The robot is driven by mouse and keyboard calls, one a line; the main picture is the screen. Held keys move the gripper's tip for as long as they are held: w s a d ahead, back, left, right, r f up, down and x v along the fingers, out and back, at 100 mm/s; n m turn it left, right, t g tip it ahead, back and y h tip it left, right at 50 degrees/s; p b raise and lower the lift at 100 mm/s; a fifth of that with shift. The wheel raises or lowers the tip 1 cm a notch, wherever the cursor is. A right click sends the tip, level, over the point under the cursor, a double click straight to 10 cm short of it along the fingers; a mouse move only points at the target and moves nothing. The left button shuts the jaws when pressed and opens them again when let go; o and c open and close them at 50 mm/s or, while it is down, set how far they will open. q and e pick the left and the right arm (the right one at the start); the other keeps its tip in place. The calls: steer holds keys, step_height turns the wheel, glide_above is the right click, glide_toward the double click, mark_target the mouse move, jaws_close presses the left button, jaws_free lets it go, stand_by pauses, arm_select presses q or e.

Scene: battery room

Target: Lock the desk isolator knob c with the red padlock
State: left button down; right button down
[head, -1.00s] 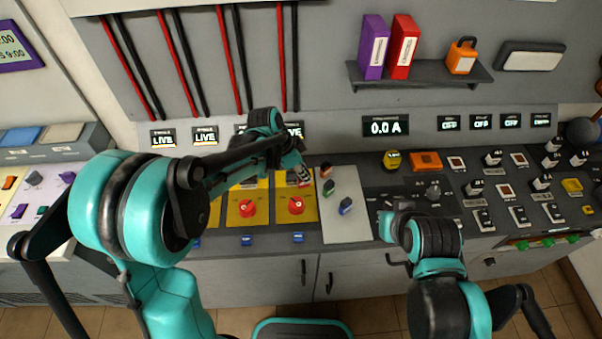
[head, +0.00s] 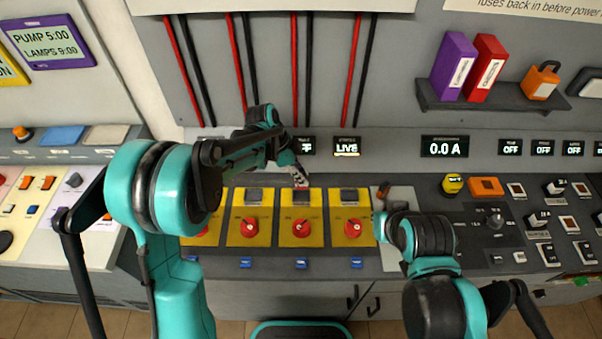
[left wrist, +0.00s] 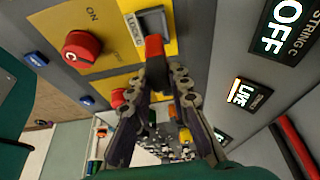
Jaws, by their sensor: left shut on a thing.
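My left gripper (left wrist: 166,84) is shut on the red padlock (left wrist: 154,47), whose red end sticks out past the fingertips. In the head view my left gripper (head: 299,176) is just behind the third yellow panel. Knob c (left wrist: 83,50) is a round red knob marked C on that panel (head: 317,207); it also shows in the head view (head: 301,228). A grey hasp block (left wrist: 154,24) lies beside the padlock's end in the wrist view; I cannot tell whether they touch. My right gripper (head: 381,226) is near the light mat; its fingers are unclear.
Neighbouring yellow panels carry similar red knobs (head: 250,227) (head: 352,228). The string C display (left wrist: 287,22) reads OFF, and the one next to it (head: 346,146) reads LIVE. The light mat (head: 404,193) is partly behind my right arm. Red and black cables (head: 300,70) run down the wall.

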arm_select(q)
steer(key=shift+f+b, duration=1.05)
steer(key=shift+f, duration=0.9)
steer(key=shift+f+b, duration=0.55)
steer(key=shift+b, duration=0.1)
steer(key=c, duration=1.7)
jaws_free()
steer(key=p+v, duration=0.6)
steer(key=v, duration=0.5)
steer(key=shift+p, duration=0.3)
